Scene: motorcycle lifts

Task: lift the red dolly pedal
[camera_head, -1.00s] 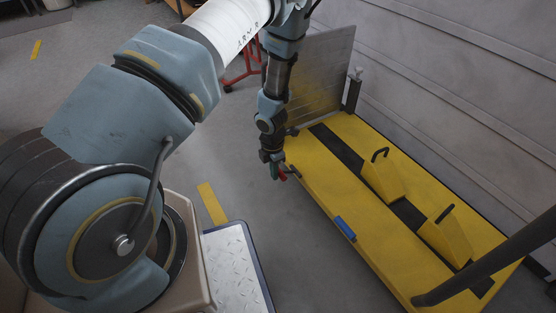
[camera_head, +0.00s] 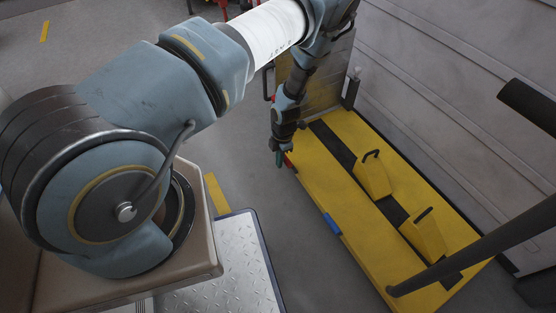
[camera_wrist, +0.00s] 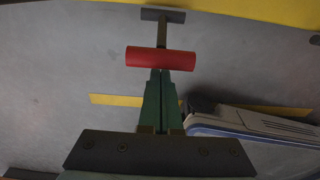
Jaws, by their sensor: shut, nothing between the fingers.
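The red pedal (camera_wrist: 160,58) is a short red cylinder on a dark stem, seen at the top middle of the wrist view. The stem runs to a small grey plate beside the yellow lift edge. In the head view the pedal (camera_head: 289,160) is a small red spot at the near left side of the yellow lift (camera_head: 318,183). My gripper (camera_wrist: 160,72) has green fingers pressed together, empty, with their tips at the pedal's middle. I cannot tell whether they touch it. In the head view my gripper (camera_head: 280,160) is just left of the pedal.
A blue pedal (camera_head: 332,223) sits farther along the same lift side. Two yellow wedge brackets (camera_head: 373,176) stand on the lift. A dark bar (camera_head: 475,245) crosses the lower right. A ribbed wall (camera_head: 450,90) runs behind.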

